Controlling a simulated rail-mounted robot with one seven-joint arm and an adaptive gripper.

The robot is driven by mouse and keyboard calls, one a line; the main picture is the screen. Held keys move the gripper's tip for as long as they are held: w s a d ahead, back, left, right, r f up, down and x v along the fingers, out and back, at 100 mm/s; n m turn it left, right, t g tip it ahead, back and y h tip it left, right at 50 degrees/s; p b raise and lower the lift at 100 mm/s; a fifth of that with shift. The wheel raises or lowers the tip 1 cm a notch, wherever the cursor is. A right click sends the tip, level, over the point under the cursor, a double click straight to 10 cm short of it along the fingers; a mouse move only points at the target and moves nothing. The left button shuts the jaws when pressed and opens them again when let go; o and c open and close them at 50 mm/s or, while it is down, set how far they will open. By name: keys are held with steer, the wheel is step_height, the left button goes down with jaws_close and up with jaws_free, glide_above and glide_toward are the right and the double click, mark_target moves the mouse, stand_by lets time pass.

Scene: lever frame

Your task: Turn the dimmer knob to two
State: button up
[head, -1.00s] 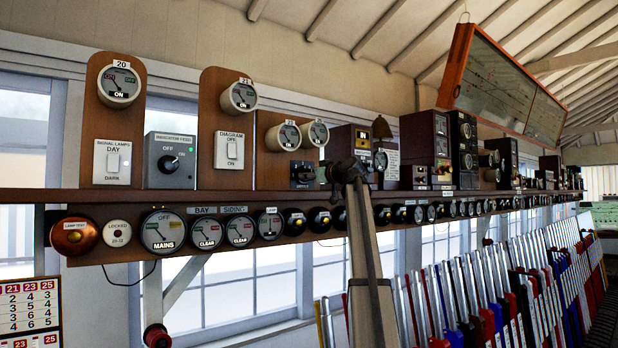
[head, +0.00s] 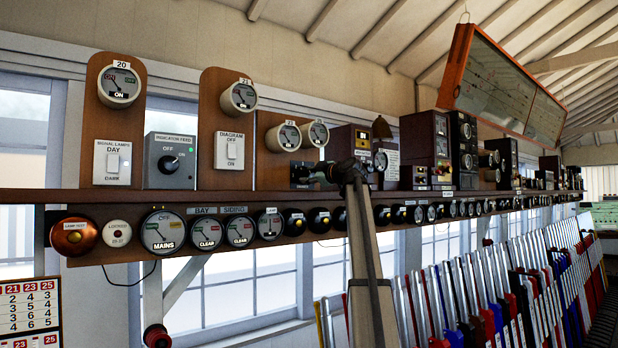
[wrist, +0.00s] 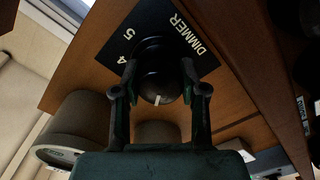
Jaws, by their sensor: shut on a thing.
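The dimmer knob (wrist: 160,84) is round and black with a white mark that points toward the bottom of the wrist view. Behind it is a black plate (wrist: 118,47) lettered DIMMER, with 4 and 5 showing; the other numbers are hidden. My gripper (wrist: 158,76) has one finger on each side of the knob and is shut on it. In the head view the plate (head: 300,174) is small and its numbers cannot be read. My gripper (head: 322,173) reaches it from the right and hides the knob there.
Two round gauges (head: 284,137) (head: 315,133) sit just above the dimmer. The wooden shelf (head: 230,196) runs below, with a row of dials under it. A dark instrument box (head: 352,143) stands to the right. Several levers (head: 480,290) fill the lower right.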

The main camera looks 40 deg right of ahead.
steer(key=shift+w+r, duration=0.1)
steer(key=shift+r, duration=0.15)
steer(key=shift+n, duration=1.1)
steer(key=o, duration=1.8)
steer(key=shift+f, duration=0.1)
steer(key=shift+f, duration=0.2)
steer(key=shift+s, duration=0.3)
steer(key=shift+s+d+b, duration=0.1)
steer(key=shift+s+b, duration=1.25)
steer(key=shift+s, duration=1.4)
